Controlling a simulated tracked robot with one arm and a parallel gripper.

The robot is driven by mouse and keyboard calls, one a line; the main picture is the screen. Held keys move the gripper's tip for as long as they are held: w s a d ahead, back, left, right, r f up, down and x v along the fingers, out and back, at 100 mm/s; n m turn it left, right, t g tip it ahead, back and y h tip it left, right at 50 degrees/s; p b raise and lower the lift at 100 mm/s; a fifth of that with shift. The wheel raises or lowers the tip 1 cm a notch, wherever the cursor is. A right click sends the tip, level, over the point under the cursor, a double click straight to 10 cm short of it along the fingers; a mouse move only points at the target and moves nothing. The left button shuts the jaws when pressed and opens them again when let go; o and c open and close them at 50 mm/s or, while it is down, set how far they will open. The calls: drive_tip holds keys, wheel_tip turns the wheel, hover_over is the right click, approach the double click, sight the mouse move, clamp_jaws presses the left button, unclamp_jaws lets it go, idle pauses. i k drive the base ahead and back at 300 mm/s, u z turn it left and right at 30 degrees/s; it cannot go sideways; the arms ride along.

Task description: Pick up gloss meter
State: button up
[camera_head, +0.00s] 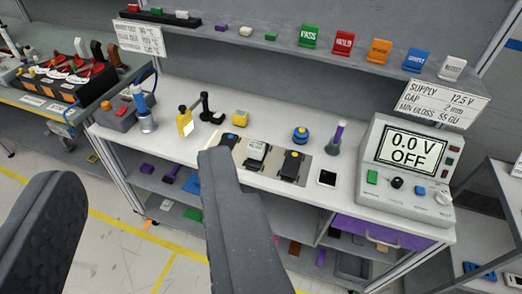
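My gripper (133,168) is open and empty, its two grey fingers wide apart in front of the white bench. Several small devices sit on the bench just beyond the right fingertip: a dark one with a blue top (229,139), a white-topped one with small lettering (256,150) and a black one with a yellow button (293,158). I cannot tell for certain which is the gloss meter. The right finger partly hides the row's left end and the bench front. No finger visibly touches any of them.
A grey power supply (405,165) reading 0.0 V OFF stands at the right. A yellow block (185,121) with a black clamp stands left of the devices. Coloured signs, including a red HOLD sign (343,43), line the shelf above. A tool cart (70,75) is at the left.

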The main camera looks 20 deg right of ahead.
sight(256, 149)
drive_tip(key=z, duration=0.05)
drive_tip(key=i, duration=0.95)
drive_tip(key=u, duration=0.1)
